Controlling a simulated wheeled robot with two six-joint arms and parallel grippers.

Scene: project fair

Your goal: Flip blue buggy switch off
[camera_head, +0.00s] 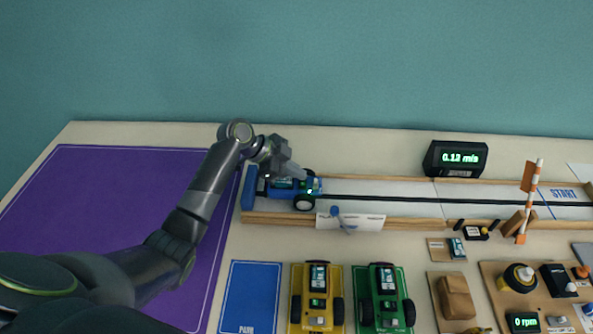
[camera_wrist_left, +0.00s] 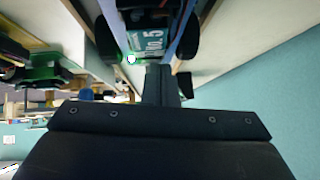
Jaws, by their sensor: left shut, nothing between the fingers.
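The blue buggy (camera_head: 305,188) stands at the left end of the wooden track, close to a blue end block (camera_head: 249,187). A green light shows on it. My left gripper (camera_head: 298,172) is shut and empty, just above the buggy's rear part. The switch itself is not clear in either view. My right gripper is not in view.
A yellow buggy (camera_head: 317,297) and a green buggy (camera_head: 384,297) stand in front of the track, beside a blue parking mat (camera_head: 250,298). A speed display (camera_head: 455,159) stands behind the track.

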